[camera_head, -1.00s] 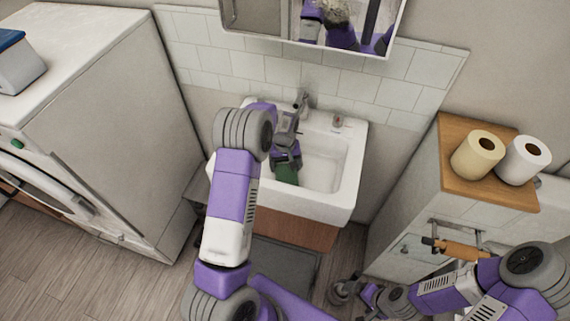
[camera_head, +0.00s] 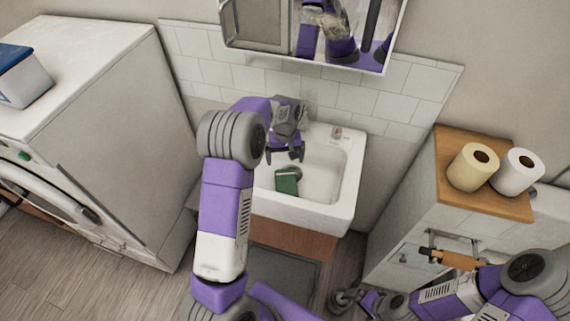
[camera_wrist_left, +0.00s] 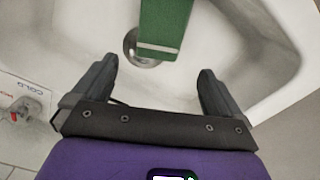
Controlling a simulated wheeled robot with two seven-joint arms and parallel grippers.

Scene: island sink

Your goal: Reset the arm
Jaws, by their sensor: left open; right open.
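My left gripper (camera_head: 286,154) is open and empty above the sink basin, near its back edge. In the left wrist view its two fingers (camera_wrist_left: 158,88) are spread apart with nothing between them. A green block-like object (camera_head: 287,181) lies in the basin of the white sink (camera_head: 338,190), below and in front of the gripper. In the left wrist view the green object (camera_wrist_left: 164,25) is beyond the fingertips, next to the drain. My right gripper (camera_head: 343,300) is low near the floor, in front of the cabinet, small in view.
A mirror (camera_head: 300,25) hangs above the sink, close over my left arm. A washing machine (camera_head: 90,130) stands to the left with a blue-lidded box (camera_head: 22,78) on top. Two paper rolls (camera_head: 473,167) stand on the wooden-topped cabinet (camera_head: 450,145) to the right.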

